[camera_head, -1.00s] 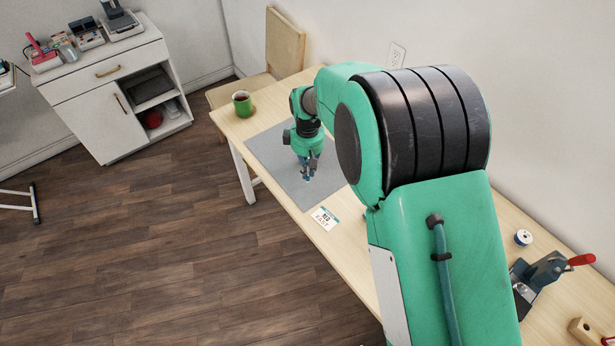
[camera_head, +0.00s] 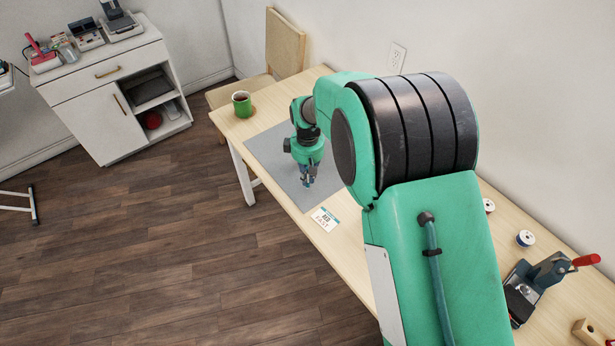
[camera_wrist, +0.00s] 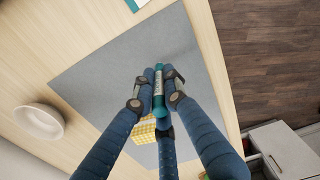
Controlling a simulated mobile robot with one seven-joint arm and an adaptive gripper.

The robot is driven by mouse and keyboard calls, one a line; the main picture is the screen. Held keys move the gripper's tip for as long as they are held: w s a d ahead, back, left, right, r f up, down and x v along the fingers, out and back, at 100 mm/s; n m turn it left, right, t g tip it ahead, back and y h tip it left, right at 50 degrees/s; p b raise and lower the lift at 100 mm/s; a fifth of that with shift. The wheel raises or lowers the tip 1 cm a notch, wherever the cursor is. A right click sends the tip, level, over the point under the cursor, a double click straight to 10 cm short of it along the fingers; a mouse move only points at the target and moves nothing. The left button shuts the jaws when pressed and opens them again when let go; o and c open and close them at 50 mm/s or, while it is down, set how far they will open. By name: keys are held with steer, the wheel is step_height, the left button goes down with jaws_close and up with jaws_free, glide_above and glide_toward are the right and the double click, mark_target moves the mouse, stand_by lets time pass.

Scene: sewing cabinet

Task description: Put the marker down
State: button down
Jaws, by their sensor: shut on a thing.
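My gripper (camera_head: 308,180) has three blue fingers. It points down over the grey mat (camera_head: 265,150) on the wooden table. In the wrist view my gripper (camera_wrist: 159,82) is shut on a teal marker (camera_wrist: 158,100) with a pale label. The fingertips press it from the sides, and the marker points away from the palm, over the grey mat (camera_wrist: 110,65). In the head view the marker is too small to make out clearly. I cannot tell whether its tip touches the mat.
A printed card (camera_head: 325,218) lies near the front edge. A white round dish (camera_wrist: 40,121) and a yellow checked thing (camera_wrist: 145,131) show in the wrist view. Spools (camera_head: 525,238) and a red-handled tool (camera_head: 545,275) are at right.

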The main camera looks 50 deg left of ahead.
steer(key=shift+f, duration=0.15)
steer(key=c, duration=1.8)
jaws_free()
step_height(320, 180, up, 12)
steer(key=p, duration=0.3)
steer(key=shift+r, duration=0.25)
